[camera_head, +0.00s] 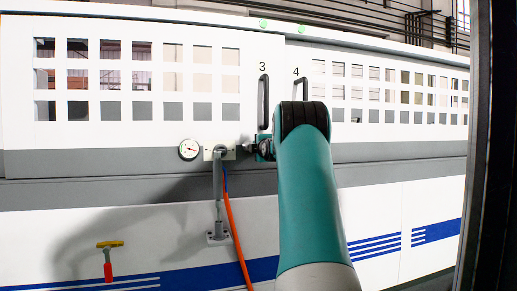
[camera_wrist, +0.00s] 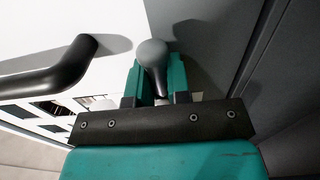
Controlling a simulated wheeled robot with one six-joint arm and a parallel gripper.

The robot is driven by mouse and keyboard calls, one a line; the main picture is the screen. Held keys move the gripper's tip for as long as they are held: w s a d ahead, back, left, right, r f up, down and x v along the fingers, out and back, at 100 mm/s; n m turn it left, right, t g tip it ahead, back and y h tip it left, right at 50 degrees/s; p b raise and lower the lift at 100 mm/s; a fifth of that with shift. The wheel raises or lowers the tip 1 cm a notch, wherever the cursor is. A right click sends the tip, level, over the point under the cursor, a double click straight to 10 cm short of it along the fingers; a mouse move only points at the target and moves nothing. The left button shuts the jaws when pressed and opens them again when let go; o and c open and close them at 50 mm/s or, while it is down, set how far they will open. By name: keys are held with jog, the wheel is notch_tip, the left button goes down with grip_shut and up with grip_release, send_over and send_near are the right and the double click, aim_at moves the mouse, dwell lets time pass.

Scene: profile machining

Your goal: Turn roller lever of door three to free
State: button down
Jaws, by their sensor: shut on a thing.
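The roller lever (camera_wrist: 152,52) shows in the wrist view as a grey stem with a round knob. My gripper (camera_wrist: 158,82) has its teal fingers on either side of the stem, shut on it, and the knob stands out beyond them. In the head view my gripper (camera_head: 258,149) is at the grey band below the handle of door three (camera_head: 263,102). There the lever cannot be made out behind my gripper and arm. Door three (camera_head: 225,125) is white, marked "3", with its handle upright. The lever's marked position cannot be read.
Door four (camera_head: 345,125) with its black handle (camera_head: 300,90) is to the right. A dial gauge (camera_head: 189,149) and a bracket (camera_head: 220,153) with a grey pipe and orange hose (camera_head: 236,235) are left of my gripper. A yellow-and-red tool (camera_head: 108,262) is lower left.

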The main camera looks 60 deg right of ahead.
jog(key=c, duration=1.1)
grip_release()
jog(key=b+v, duration=0.2)
jog(key=v, duration=1.5)
jog(key=shift+s+a+r, duration=0.1)
jog(key=shift+a, duration=0.1)
